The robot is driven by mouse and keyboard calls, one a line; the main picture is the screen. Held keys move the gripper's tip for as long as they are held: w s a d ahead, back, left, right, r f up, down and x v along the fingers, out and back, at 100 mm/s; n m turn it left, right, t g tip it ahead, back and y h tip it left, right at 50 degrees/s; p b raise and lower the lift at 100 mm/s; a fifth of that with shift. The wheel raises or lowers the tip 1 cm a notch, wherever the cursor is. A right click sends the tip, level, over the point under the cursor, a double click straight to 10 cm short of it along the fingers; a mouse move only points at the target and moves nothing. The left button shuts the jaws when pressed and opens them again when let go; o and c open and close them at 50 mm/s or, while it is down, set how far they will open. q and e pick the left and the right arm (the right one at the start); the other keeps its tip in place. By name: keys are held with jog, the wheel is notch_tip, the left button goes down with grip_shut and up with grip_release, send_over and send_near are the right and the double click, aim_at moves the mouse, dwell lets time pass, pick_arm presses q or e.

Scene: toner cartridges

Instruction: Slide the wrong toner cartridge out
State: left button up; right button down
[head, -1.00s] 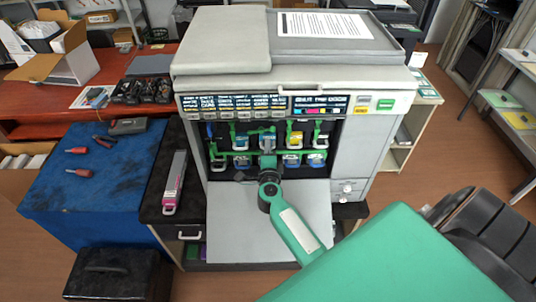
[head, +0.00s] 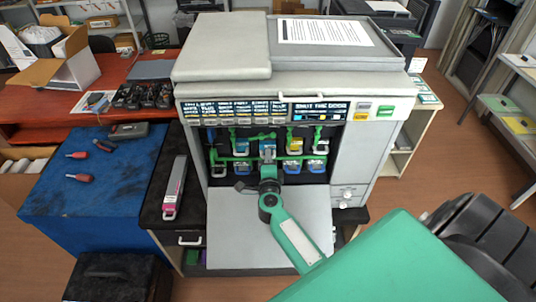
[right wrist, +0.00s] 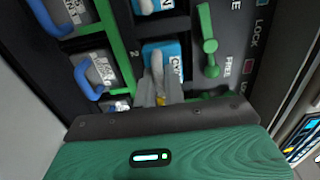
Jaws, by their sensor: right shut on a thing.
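The printer (head: 362,140) stands with its front open, showing two rows of toner cartridges with coloured faces. My right gripper (head: 268,168) is in front of the middle of the bay. In the right wrist view its fingers (right wrist: 158,88) are shut at the front of a cartridge with a blue label (right wrist: 170,55) that seems to read cyan; the fingers hide its handle. That cartridge's blue face (head: 267,146) shows just above the gripper in the head view. A green lever (right wrist: 208,45) sits beside it, near LOCK and FREE marks. My left gripper is not in view.
The lowered front door (head: 235,225) lies below the bay. A long white-grey cartridge with a magenta end (head: 171,200) lies on the black cart top to the left. A blue-covered table (head: 100,185) holds tools. Neighbouring cartridges with blue handles (right wrist: 105,72) sit close by.

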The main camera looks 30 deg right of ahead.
jog(key=v, duration=1.8)
jog(key=shift+a+p, duration=0.2)
jog(key=shift+p, duration=0.25)
jog(key=c, duration=1)
grip_release()
jog(key=shift+s+f, duration=0.1)
jog(key=shift+f, duration=0.05)
jog(key=shift+s, duration=0.1)
jog(key=v, duration=0.7)
